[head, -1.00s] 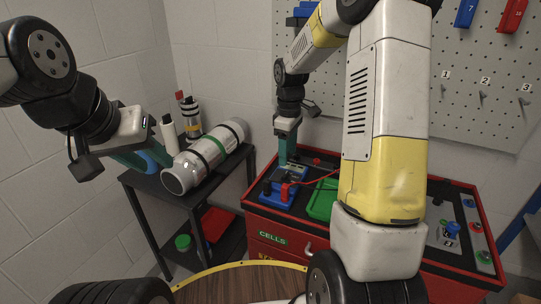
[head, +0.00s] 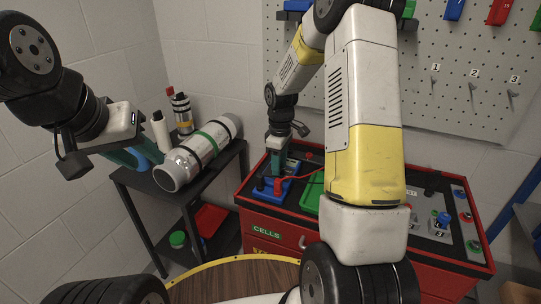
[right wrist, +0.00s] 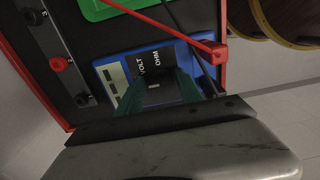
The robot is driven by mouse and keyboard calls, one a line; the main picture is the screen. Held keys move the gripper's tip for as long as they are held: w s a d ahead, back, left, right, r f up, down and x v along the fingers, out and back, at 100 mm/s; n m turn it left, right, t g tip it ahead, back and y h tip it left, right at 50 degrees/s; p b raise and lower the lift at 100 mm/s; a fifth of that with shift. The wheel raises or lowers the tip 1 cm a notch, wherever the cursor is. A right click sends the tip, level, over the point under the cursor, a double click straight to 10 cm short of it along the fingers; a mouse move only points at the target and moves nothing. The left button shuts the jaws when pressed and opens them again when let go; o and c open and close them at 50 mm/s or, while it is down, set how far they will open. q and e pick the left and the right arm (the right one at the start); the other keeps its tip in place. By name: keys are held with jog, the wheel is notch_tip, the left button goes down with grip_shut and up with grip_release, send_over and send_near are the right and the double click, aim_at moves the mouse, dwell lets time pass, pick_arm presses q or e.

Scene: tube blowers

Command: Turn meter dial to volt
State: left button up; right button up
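The blue meter (head: 292,167) stands on the red cabinet's top. In the right wrist view the meter (right wrist: 107,66) shows a pale display and the labels VOLT and OHM. Its dark dial (right wrist: 154,87), with a short pale mark, is between my right gripper's green fingers. My right gripper (right wrist: 160,92) points down at the meter with its fingers apart, one on each side of the dial; whether they touch it is unclear. It also shows in the head view (head: 278,164). My left gripper (head: 140,158) hangs near the black cart, away from the meter; its finger gap is unclear.
A red plug (right wrist: 218,53) and its red cable are close beside the meter. A green tray (head: 311,195) lies right of it on the cabinet (head: 270,214). A silver cylinder (head: 197,156) lies on the black cart (head: 150,192). A pegboard (head: 425,60) stands behind.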

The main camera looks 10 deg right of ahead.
grip_shut()
jog(key=shift+m, duration=0.4)
jog(key=m, duration=0.3)
jog(key=shift+s+m, duration=0.1)
jog(key=shift+m, duration=0.2)
jog(key=shift+a+m, duration=0.1)
jog(key=shift+m, duration=2.1)
jog(key=shift+o, duration=2.1)
grip_release()
